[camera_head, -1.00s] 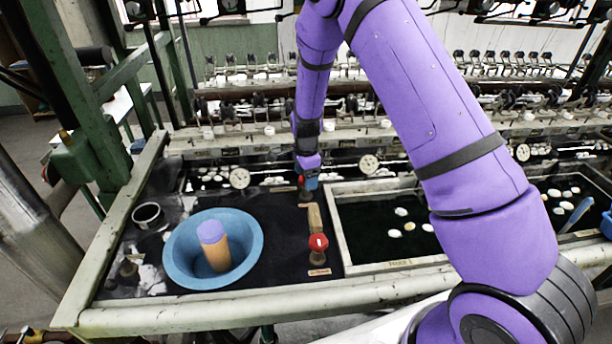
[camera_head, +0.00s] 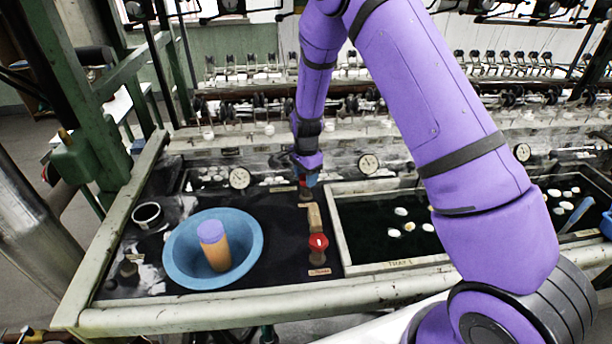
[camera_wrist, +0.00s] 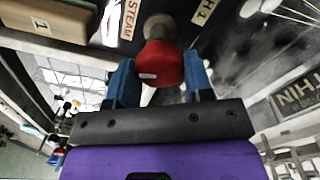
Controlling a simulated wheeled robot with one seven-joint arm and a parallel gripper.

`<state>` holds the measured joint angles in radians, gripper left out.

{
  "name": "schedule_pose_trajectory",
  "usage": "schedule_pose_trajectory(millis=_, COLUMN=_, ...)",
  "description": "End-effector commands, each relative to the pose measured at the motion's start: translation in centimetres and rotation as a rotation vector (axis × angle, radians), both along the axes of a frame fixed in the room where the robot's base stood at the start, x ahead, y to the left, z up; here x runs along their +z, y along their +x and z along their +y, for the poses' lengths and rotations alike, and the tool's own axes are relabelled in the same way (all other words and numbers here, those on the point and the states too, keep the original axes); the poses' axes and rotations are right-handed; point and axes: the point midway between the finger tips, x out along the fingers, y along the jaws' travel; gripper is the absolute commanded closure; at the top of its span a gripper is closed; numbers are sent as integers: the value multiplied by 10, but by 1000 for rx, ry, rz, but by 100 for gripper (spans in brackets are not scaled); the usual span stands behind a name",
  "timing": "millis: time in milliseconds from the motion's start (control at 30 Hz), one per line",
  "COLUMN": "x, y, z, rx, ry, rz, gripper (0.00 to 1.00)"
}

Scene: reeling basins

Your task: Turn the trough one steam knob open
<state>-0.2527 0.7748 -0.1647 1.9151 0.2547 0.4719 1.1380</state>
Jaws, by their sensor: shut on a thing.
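My gripper (camera_head: 307,182) reaches down behind the wooden block at the near end of the far trough wall. In the wrist view, its two blue fingers (camera_wrist: 160,72) are shut on a red knob (camera_wrist: 160,64), one on each side. The knob sits on a pale metal stem, beside a label reading STEAM (camera_wrist: 130,18) and another label ending in H1 (camera_wrist: 205,11). In the head view the held knob is mostly hidden by the gripper. How far the knob is turned cannot be told.
A second red knob (camera_head: 318,242) stands nearer the front rail, apart from the gripper. A blue basin (camera_head: 177,246) holds an orange cylinder with a purple top (camera_head: 213,246). A dark water trough (camera_head: 340,232) with white cocoons lies to the right. A gauge (camera_head: 239,178) stands behind.

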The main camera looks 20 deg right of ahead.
Motion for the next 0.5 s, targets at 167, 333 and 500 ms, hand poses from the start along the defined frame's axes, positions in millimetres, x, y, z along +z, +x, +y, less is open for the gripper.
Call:
schedule_pose_trajectory(millis=167, x=1, y=1, z=0, rx=166, ry=1, rz=-2, gripper=76)
schedule_pose_trajectory(millis=333, x=1, y=1, z=-1, rx=328, ry=1, rz=-2, gripper=76)
schedule_pose_trajectory(millis=500, x=1, y=1, z=0, rx=490, ry=1, rz=-3, gripper=76)
